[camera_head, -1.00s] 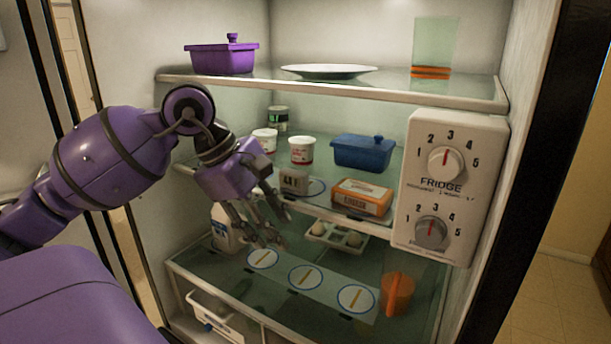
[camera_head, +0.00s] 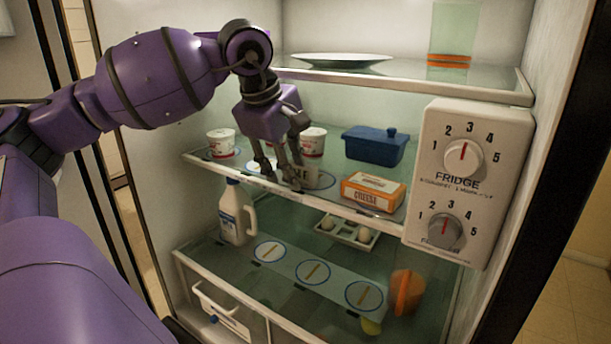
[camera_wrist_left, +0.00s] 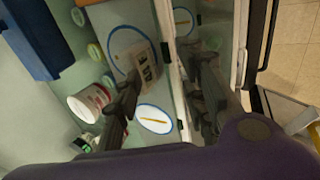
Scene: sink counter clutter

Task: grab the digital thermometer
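The digital thermometer (camera_head: 313,178) is a small beige box with dark digits, standing on the middle fridge shelf near its front edge. My left gripper (camera_head: 281,182) is at that shelf, just left of the thermometer, and its fingers partly cover it. In the left wrist view the thermometer (camera_wrist_left: 141,72) lies close to the tip of one finger, with its digits showing. The left gripper (camera_wrist_left: 165,95) has its fingers spread apart and nothing between them; whether a finger touches the box I cannot tell. My right gripper is not in view.
White cups (camera_head: 220,143) stand on the middle shelf, some behind the gripper. A blue lidded dish (camera_head: 375,146) and a cheese box (camera_head: 373,192) are to the right.

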